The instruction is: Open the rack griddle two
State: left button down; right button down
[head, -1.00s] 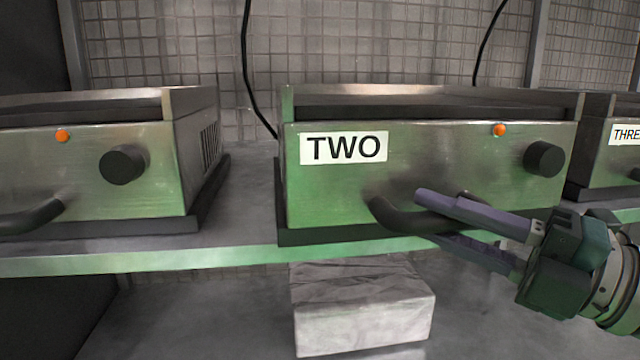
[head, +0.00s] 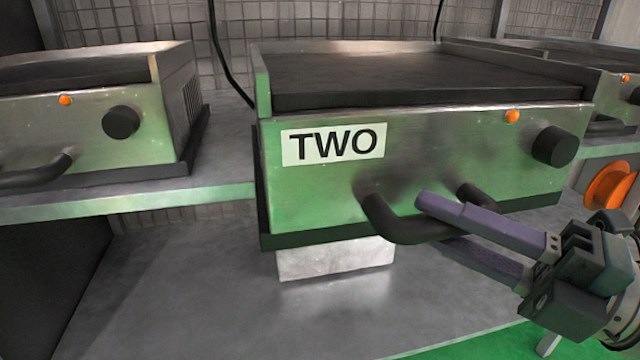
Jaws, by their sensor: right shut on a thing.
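The griddle labelled TWO (head: 450,160) is in the middle of the head view, a steel box with a dark top plate, an orange light and a black knob. It juts out past the front edge of the shelf. Its black curved handle (head: 392,228) is low on the front. My right gripper (head: 430,222) comes in from the right and is shut on the handle, one finger above the bar and one below. The lower finger is partly hidden behind the handle. My left gripper is not in view.
Another griddle (head: 85,130) sits on the shelf (head: 120,206) at left, and a further one is at the right back. A pale block (head: 335,262) lies below griddle two. An orange disc (head: 608,187) shows at right. The space left of griddle two is open.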

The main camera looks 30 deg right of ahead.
jog(key=c, duration=0.7)
grip_release()
jog(key=shift+d, duration=0.1)
jog(key=v, duration=0.9)
jog(key=shift+s+d+f, duration=0.1)
jog(key=shift+s+d, duration=0.1)
jog(key=shift+s, duration=0.15)
